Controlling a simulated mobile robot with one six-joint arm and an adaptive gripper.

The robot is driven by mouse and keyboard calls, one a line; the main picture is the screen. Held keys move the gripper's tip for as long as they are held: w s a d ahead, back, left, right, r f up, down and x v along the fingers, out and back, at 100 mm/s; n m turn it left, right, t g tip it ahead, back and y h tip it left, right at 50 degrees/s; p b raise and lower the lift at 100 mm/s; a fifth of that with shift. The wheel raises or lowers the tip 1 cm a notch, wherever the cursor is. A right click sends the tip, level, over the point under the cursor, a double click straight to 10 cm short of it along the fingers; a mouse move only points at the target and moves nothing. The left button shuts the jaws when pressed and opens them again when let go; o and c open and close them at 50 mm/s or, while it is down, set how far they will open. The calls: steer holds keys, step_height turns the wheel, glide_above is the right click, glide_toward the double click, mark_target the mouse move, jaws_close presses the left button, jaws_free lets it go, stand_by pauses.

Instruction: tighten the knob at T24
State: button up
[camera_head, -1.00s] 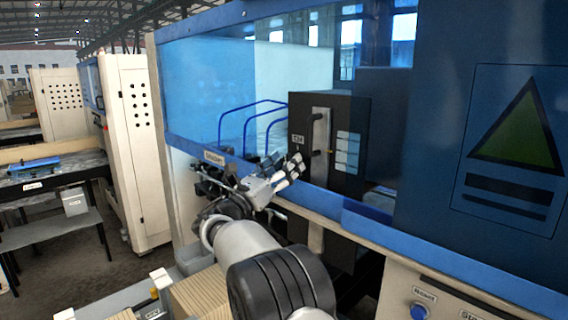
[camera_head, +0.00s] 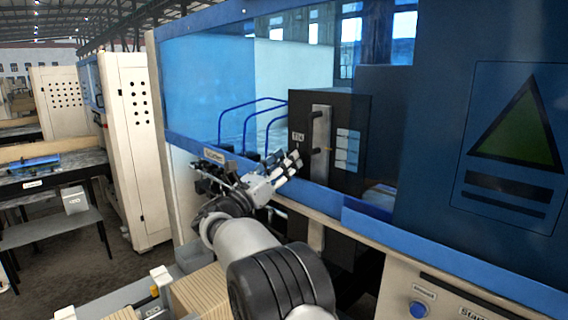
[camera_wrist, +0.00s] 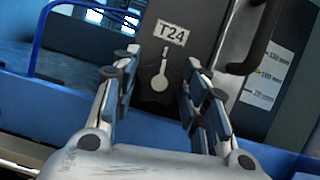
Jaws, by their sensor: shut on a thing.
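The T24 label (camera_wrist: 171,32) is on the dark panel in the wrist view; it also shows small in the head view (camera_head: 298,136). Just below it is a dark knob (camera_wrist: 158,96) with a white pointer mark, which points up and slightly right toward the label. My gripper (camera_wrist: 158,88) has one finger on each side of the knob and is shut on it. In the head view my gripper (camera_head: 288,168) reaches over the blue sill to the dark cabinet, and the knob is hidden behind the fingers.
A black handle (camera_wrist: 250,45) stands out right of the knob; it also shows in the head view (camera_head: 317,130). Blue hoses (camera_head: 245,108) curve at the left of the dark cabinet (camera_head: 345,110). The blue sill (camera_head: 330,200) runs below my gripper.

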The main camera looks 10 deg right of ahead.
steer(key=shift+m+g+h, duration=0.4)
steer(key=shift+m, duration=0.8)
steer(key=o, duration=1.1)
steer(key=shift+c, duration=0.2)
steer(key=v, duration=1.2)
